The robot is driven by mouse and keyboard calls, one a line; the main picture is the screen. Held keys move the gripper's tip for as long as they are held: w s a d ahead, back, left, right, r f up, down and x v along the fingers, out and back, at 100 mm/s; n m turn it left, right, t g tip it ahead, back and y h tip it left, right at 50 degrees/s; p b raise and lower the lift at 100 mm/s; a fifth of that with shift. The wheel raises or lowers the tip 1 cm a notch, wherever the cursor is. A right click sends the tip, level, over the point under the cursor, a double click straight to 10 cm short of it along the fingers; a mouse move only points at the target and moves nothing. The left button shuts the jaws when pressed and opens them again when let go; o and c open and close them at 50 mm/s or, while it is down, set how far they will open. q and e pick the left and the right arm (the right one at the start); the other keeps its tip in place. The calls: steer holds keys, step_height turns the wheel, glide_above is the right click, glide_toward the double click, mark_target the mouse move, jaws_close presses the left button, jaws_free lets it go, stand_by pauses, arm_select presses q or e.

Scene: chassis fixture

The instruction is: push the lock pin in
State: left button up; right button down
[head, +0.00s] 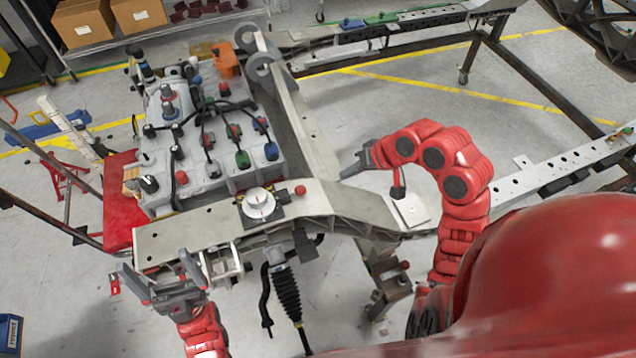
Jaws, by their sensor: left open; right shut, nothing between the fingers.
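The chassis fixture is a grey metal frame (190,232) with a white round dial-like part (261,203) on its front beam. A small red knob (300,190) sits just right of the dial; I cannot tell for certain which part is the lock pin. My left gripper (155,270) is open at the front left, just below the beam's near edge, beside a pale bracket (222,264). My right gripper (357,165) is shut and empty, right of the frame's long side beam and apart from the red knob.
A grey block with several coloured knobs and black cables (205,175) fills the frame's left. A black ribbed boot (286,295) hangs below the front beam. A perforated rail (550,172) lies at the right. Cardboard boxes (84,22) stand at the back left.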

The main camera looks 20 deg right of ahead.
mark_target(291, 193)
steer(key=p+x, duration=0.1)
steer(key=x, duration=0.7)
steer(key=shift+w+a+f, duration=0.1)
steer(key=shift+a+f, duration=0.15)
steer(key=shift+w+a+f+p, duration=0.1)
steer(key=shift+w+a+p, duration=0.05)
steer(key=shift+a+p, duration=0.35)
steer(key=shift+w+a+f+p, duration=0.15)
steer(key=shift+a+p, duration=0.25)
steer(key=shift+a, duration=0.25)
steer(key=shift+w+a+f, duration=0.1)
steer(key=shift+a+f, duration=0.15)
steer(key=shift+a, duration=0.45)
